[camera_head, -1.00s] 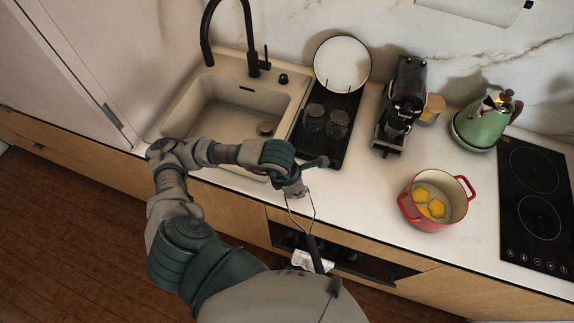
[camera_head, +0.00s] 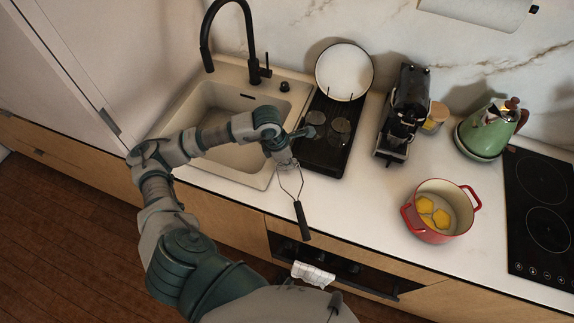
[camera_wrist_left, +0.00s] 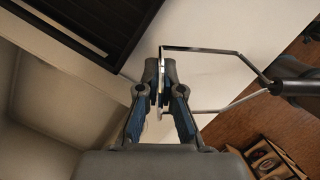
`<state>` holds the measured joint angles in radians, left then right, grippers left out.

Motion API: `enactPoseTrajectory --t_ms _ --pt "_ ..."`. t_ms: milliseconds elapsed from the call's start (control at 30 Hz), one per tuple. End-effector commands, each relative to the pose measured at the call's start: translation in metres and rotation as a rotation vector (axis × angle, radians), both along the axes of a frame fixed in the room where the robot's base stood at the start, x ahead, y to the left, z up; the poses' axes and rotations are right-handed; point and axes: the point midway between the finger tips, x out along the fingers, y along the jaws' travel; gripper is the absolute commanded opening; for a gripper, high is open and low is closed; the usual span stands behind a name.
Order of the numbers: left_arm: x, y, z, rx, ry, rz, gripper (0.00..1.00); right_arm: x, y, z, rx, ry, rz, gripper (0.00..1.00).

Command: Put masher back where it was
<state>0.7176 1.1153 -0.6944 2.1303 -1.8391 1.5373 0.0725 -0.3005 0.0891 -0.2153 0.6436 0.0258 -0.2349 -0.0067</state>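The masher (camera_head: 302,218) has a black handle and a bent wire frame. In the head view it hangs from my left gripper (camera_head: 288,160), handle pointing down past the counter's front edge. In the left wrist view my left gripper (camera_wrist_left: 162,88) is shut on the masher's wire end, and the wire frame (camera_wrist_left: 205,50) runs right to the black handle. The gripper is in front of the black drying rack (camera_head: 318,160), near the sink's right edge. My right gripper is not in view.
The sink (camera_head: 262,178) is at left with a black faucet (camera_head: 205,55). The rack holds a white plate (camera_head: 344,70) and glasses. A coffee machine (camera_head: 402,115), red pot (camera_head: 408,216) with yellow pieces, green kettle (camera_head: 484,132) and cooktop (camera_head: 540,185) stand right.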

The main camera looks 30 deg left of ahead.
Motion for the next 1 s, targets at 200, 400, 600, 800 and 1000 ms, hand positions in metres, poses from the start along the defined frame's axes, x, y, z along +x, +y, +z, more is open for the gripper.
enactPoseTrajectory --t_ms 200,400,600,800,1000 --pt "0.0 0.002 -0.026 -0.002 0.001 -0.001 0.0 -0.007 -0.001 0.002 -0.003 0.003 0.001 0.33" --pt "0.0 0.005 -0.028 -0.005 0.002 0.001 0.0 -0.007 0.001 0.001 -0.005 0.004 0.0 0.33" --pt "0.0 0.005 -0.029 -0.004 0.002 0.001 0.27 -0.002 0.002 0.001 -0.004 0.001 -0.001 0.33" --pt "0.0 0.002 -0.027 -0.002 0.001 -0.001 0.31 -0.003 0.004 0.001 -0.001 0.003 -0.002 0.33" --pt "0.0 0.001 -0.024 -0.001 -0.001 0.0 0.31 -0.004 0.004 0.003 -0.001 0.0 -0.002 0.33"
